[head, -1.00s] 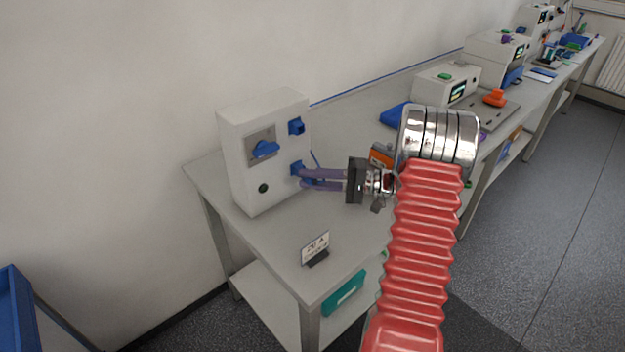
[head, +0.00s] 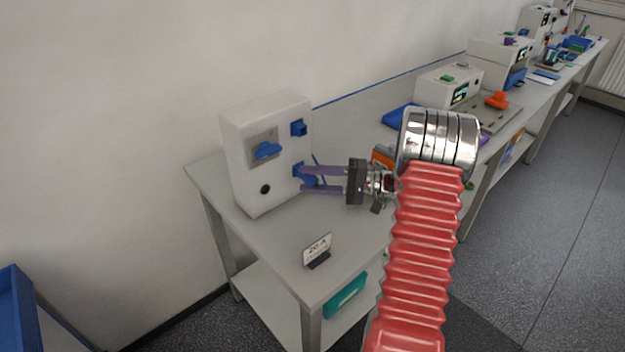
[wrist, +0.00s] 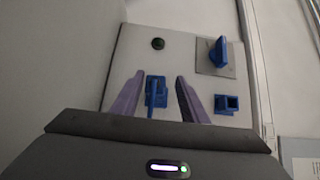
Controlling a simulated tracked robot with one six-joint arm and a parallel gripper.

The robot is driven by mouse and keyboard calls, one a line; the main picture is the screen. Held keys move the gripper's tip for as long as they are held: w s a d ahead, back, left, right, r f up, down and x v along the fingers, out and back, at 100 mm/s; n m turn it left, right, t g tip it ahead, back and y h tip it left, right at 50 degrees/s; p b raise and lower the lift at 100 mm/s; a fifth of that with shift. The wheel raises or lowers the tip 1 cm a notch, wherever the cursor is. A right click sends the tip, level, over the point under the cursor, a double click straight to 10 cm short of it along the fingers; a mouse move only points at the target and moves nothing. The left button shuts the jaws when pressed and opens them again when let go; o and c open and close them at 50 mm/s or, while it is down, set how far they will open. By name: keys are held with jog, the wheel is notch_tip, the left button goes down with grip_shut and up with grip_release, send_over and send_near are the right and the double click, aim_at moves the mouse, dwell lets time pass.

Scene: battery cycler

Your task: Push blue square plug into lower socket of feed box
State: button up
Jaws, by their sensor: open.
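The white feed box (head: 268,155) stands at the near left end of the bench. The blue plug (head: 309,179) sits at its lower socket (head: 298,170); how deep it is seated I cannot tell. In the wrist view the plug (wrist: 156,92) shows between my fingers, with a gap on each side.
A blue rotary handle (head: 266,150) and a dark round button (head: 265,189) are on the box front. A small sign (head: 317,250) stands on the bench before it. Other devices, a blue tray (head: 400,116) and an orange object (head: 497,100) lie farther along.

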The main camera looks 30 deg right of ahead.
jog(key=shift+s+d, duration=0.1)
jog(key=v, duration=1.3)
jog(key=shift+s+d, duration=0.15)
jog(key=shift+d, duration=0.05)
dwell(0.4)
jog(key=a+r+n+g+h, duration=0.1)
jog(key=a+r+g, duration=0.25)
jog(key=a, duration=0.55)
jog(key=a+r+n+g+h, duration=0.15)
jog(key=a+g, duration=0.25)
jog(key=a, duration=0.6)
jog(key=s+a+r+n+t+h, duration=0.1)
jog(key=s+a+r+n+h, duration=0.1)
jog(key=s+a+h, duration=0.3)
jog(key=s+a+r+n+h, duration=0.3)
jog(key=s+a+h, duration=0.3)
jog(key=s+a, duration=0.5)
jog(key=shift+s+r+t, duration=0.25)
jog(key=shift+s+t, duration=0.1)
jog(key=shift+s, duration=0.2)
